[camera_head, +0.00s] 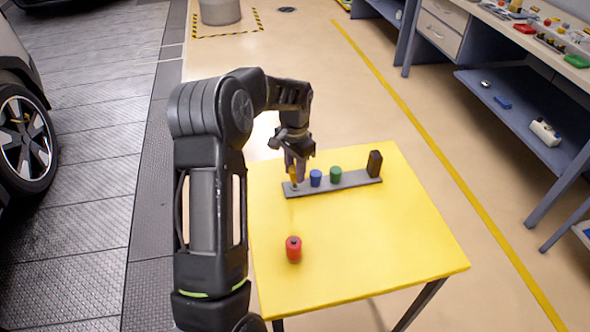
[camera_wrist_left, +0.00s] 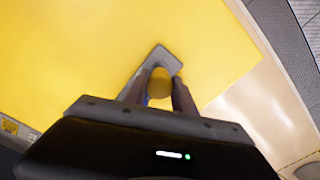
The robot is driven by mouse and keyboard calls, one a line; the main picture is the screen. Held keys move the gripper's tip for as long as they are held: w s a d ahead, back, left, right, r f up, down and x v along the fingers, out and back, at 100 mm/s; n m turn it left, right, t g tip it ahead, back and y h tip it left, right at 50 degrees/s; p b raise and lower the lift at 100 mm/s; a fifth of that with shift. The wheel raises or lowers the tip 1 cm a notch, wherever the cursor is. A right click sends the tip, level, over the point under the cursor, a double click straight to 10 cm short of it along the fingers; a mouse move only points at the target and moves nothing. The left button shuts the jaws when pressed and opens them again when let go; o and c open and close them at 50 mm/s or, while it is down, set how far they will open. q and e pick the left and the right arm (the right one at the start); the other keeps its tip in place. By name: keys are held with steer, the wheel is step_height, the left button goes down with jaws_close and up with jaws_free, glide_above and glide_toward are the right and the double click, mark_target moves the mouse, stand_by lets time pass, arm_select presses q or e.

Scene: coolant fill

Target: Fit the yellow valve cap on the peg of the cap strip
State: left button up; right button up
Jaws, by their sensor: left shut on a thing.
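My left gripper (camera_head: 296,174) is shut on the yellow valve cap (camera_wrist_left: 159,83), which sits between the two fingers in the left wrist view. In the head view the yellow cap is mostly hidden by the fingers. The gripper points down at the left end of the grey cap strip (camera_head: 349,180); the end of the strip also shows in the left wrist view (camera_wrist_left: 164,59). The peg under the yellow cap is hidden, so I cannot tell whether the cap touches it. My right gripper is not in view.
A red cap (camera_head: 293,249) stands apart on the yellow table (camera_head: 385,240). The table's front right is clear.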

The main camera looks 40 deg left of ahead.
arm_select(q)
steer(key=shift+f, duration=0.2)
stand_by(0.5)
steer(key=shift+f+b, duration=0.3)
steer(key=shift+b, duration=0.1)
steer(key=shift+f+b, duration=0.7)
steer(key=shift+f, duration=0.35)
steer(key=o, duration=1.1)
steer(key=shift+o, duration=0.2)
steer(key=shift+r, duration=0.2)
step_height(320, 180, up, 8)
steer(key=shift+f+b, duration=0.25)
steer(key=shift+b, duration=0.2)
